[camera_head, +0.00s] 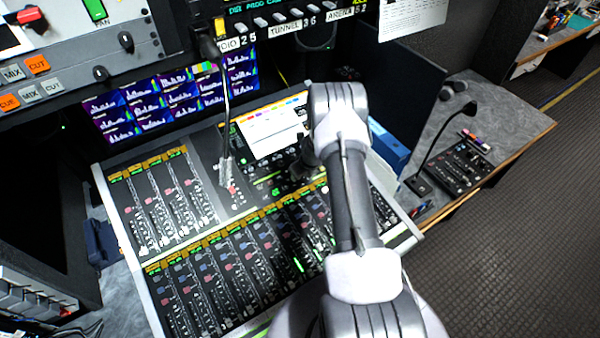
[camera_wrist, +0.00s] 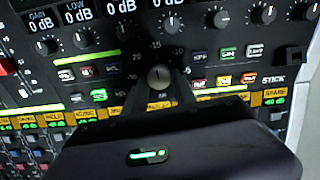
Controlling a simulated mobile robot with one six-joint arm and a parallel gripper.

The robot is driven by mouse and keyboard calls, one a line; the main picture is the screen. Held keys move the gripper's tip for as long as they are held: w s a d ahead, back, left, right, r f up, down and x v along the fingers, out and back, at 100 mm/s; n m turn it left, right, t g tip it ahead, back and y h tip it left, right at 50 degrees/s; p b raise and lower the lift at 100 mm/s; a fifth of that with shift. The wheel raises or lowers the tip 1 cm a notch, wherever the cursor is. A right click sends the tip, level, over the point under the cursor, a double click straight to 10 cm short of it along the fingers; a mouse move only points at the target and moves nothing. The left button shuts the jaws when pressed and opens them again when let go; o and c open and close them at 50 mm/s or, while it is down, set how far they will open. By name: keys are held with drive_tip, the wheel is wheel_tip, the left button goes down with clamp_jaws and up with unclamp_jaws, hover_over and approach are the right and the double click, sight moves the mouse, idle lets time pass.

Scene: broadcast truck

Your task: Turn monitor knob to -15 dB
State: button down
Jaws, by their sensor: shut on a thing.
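The monitor knob (camera_wrist: 158,76) is a small silver-topped knob on the black console panel in the wrist view. Printed dB numbers ring it, with -15 near the top, -20 at upper left and -10 at upper right. The dark fingers of my gripper (camera_wrist: 160,82) reach up from below and are shut on the knob. The knob's pointer is too small and blurred to read against the scale. In the head view my arm covers most of the gripper, and the knob is hidden there.
A row of other knobs (camera_wrist: 222,18) runs just above the held knob. Lit buttons (camera_wrist: 222,82) lie close on the right. In the head view, fader banks (camera_head: 235,270) spread to the left, and a gooseneck microphone (camera_head: 447,125) stands on the desk at right.

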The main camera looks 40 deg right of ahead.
drive_tip(key=shift+m, duration=0.5)
drive_tip(key=c, duration=1)
unclamp_jaws()
drive_tip(key=shift+c, duration=0.2)
drive_tip(key=p+v, duration=0.2)
drive_tip(key=v, duration=1.5)
drive_tip(key=shift+r+p, duration=0.25)
drive_tip(key=shift+p, duration=0.1)
drive_tip(key=shift+s+a, duration=0.1)
drive_tip(key=shift+s, duration=0.05)
